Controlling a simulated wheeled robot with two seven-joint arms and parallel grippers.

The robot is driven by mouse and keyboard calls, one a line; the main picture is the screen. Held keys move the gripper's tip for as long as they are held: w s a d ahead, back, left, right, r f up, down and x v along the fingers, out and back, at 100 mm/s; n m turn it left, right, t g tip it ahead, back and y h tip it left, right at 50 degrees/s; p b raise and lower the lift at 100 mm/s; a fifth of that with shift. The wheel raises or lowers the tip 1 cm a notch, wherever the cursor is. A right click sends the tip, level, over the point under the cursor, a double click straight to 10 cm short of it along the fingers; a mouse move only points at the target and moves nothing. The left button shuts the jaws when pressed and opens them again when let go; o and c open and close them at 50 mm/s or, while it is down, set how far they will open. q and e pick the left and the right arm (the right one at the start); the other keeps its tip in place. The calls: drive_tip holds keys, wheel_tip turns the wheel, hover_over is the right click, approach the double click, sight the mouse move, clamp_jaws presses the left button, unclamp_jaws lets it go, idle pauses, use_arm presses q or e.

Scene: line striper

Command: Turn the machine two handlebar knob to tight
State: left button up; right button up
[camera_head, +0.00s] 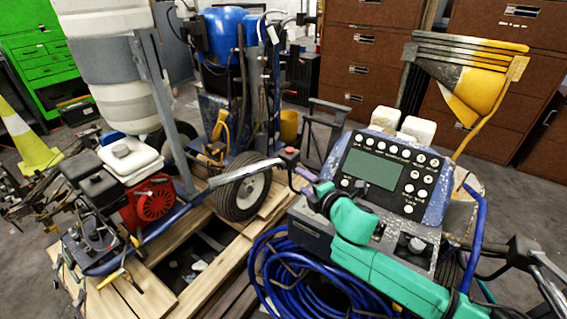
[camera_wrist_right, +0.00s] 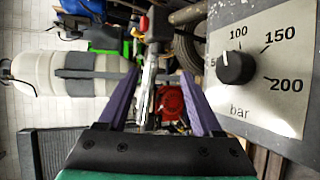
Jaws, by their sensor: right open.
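My right gripper (camera_head: 306,184) comes in from the lower right on a green arm, in front of the left side of the control console (camera_head: 388,175). Its purple fingers are open and empty, and they point at the end of a handlebar (camera_head: 240,172) with a red-topped knob (camera_head: 289,153). In the right wrist view, the handlebar end (camera_wrist_right: 154,45) and its red knob part (camera_wrist_right: 143,23) show beyond the open fingers (camera_wrist_right: 158,76). The fingers look apart from the knob, but the exact gap is unclear. The knob's tight marking cannot be read. My left gripper is out of view.
A black pressure dial (camera_wrist_right: 236,67) marked in bar is beside the right finger in the wrist view. A blue hose coil (camera_head: 285,275) lies below my right arm. A red engine (camera_head: 150,203) and a wheel (camera_head: 241,190) stand on wooden pallets (camera_head: 215,285).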

sight(283, 168)
drive_tip(key=b+x, duration=0.2)
drive_tip(key=x, duration=0.9)
drive_tip(key=shift+w+a, duration=0.15)
drive_tip(key=shift+a, duration=0.15)
drive_tip(key=shift+w+a+f+b, duration=0.2)
drive_tip(key=shift+w+b, duration=0.1)
drive_tip(key=shift+w, duration=0.2)
drive_tip(key=shift+r, duration=0.1)
drive_tip(key=shift+c, duration=0.7)
clamp_jaws()
drive_tip(key=shift+f+b, duration=0.25)
drive_tip(key=shift+b, duration=0.05)
drive_tip(key=t+b, duration=0.1)
drive_tip(key=b, duration=0.2)
drive_tip(key=shift+s+f+m+y+b, duration=0.1)
drive_tip(key=shift+f+m+y+b, duration=0.05)
drive_tip(key=shift+m+y+b, duration=0.2)
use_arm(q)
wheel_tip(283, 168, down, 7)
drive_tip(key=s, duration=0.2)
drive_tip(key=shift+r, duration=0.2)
use_arm(e)
drive_tip(key=shift+d+r, duration=0.1)
drive_tip(key=shift+r, duration=0.15)
